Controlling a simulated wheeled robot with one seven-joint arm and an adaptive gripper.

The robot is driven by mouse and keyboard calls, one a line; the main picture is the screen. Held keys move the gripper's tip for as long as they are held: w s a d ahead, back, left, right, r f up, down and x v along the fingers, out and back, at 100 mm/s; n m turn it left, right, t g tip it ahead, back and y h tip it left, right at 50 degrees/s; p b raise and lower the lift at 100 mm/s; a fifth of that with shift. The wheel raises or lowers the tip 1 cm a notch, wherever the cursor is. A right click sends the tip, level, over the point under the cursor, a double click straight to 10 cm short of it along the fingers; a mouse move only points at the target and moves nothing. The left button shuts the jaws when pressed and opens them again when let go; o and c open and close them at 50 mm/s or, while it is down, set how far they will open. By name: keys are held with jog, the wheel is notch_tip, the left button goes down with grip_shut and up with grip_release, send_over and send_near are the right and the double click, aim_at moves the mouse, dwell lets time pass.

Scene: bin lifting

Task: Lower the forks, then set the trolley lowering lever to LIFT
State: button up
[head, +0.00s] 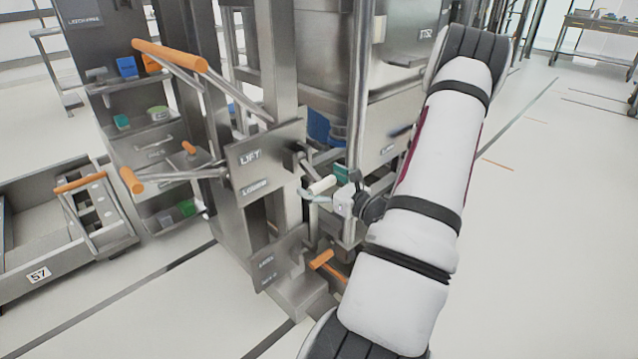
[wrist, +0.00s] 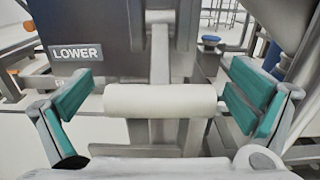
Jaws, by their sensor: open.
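The lowering lever has a cream cylindrical handle (head: 322,185) on a metal arm, beside a grey plate (head: 262,158) marked LIFT at the top and LOWER below. In the head view the handle is level with the LOWER label. My gripper (head: 330,186) is at the handle. In the wrist view its teal finger pads (wrist: 165,92) are spread wide, one on each side of the handle (wrist: 160,100), with gaps at both ends. The LOWER label (wrist: 76,53) is at upper left there. I cannot make out the forks.
Orange-handled bars (head: 170,54) stick out left of the trolley's column. A lower plate (head: 275,258) has an orange handle (head: 321,259) near it. A metal cart marked 57 (head: 40,275) stands at left. The floor (head: 540,230) at right is mostly clear.

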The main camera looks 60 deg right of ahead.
aim_at(309, 167)
jog(key=c, duration=1.4)
notch_tip(309, 167, up, 2)
jog(key=g+p, duration=0.2)
jog(key=p, duration=0.3)
jog(key=shift+s+a+r+y, duration=0.1)
jog(key=shift+s+y, duration=0.05)
jog(key=shift+y, duration=0.25)
notch_tip(309, 167, up, 2)
jog(key=g+p, duration=0.2)
jog(key=p, duration=0.3)
jog(key=shift+s+r+g+y, duration=0.1)
jog(key=shift+r+g+y, duration=0.05)
jog(key=shift+g+y, duration=0.2)
jog(key=r+g+p, duration=0.1)
jog(key=g+p, duration=0.1)
jog(key=p, duration=0.2)
jog(key=shift+r+y, duration=0.25)
jog(key=shift+r, duration=0.1)
jog(key=shift+w+r+g+p, duration=0.35)
jog(key=shift+r+g+p, duration=0.15)
jog(key=shift+g+p, duration=0.55)
jog(key=shift+w+d+r, duration=0.2)
jog(key=shift+w+r, duration=0.05)
jog(key=shift+r, duration=0.15)
jog(key=shift+w, duration=0.1)
